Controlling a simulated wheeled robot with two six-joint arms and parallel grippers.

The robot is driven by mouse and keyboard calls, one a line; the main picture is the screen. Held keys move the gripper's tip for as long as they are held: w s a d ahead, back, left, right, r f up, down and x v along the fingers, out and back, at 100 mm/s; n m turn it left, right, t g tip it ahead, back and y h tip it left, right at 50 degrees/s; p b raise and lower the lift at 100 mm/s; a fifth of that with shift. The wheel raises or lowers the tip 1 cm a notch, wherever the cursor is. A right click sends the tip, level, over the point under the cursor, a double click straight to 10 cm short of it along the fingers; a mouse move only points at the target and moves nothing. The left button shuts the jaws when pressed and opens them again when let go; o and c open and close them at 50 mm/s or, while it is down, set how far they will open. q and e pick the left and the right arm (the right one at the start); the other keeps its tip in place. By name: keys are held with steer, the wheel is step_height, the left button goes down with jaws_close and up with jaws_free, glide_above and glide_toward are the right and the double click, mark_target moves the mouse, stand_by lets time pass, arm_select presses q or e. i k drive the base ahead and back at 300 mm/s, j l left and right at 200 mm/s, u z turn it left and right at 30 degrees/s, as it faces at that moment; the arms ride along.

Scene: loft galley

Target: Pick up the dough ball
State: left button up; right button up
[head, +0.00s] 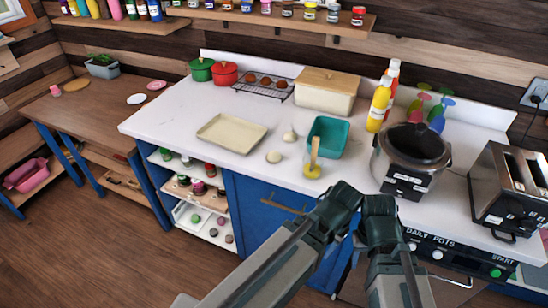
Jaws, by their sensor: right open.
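Two small off-white lumps lie on the white counter (180,110). The rounder one, the dough ball (274,157), sits right of the cream tray (232,133). The other, a slightly pointed pale lump (290,135), lies behind it, near the teal bin (327,137). Both are uncovered and nothing holds them. My right gripper (378,225) is open at the lower middle, in front of the counter's edge and well apart from the dough ball. Its fingertips are hard to make out among the dark arm parts.
A slow cooker (411,158), toaster (508,190) and yellow bottle (379,105) crowd the right. Pots, a cooling rack (263,84) and a lidded box (326,92) line the back. The counter's front left is clear.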

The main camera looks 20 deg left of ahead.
mark_target(273, 156)
steer(key=j+z, duration=0.1)
steer(key=j, duration=0.45)
steer(key=k+j+z, duration=0.15)
steer(key=j, duration=0.4)
steer(key=j+z, duration=0.1)
steer(key=j, duration=0.45)
steer(key=k, duration=0.05)
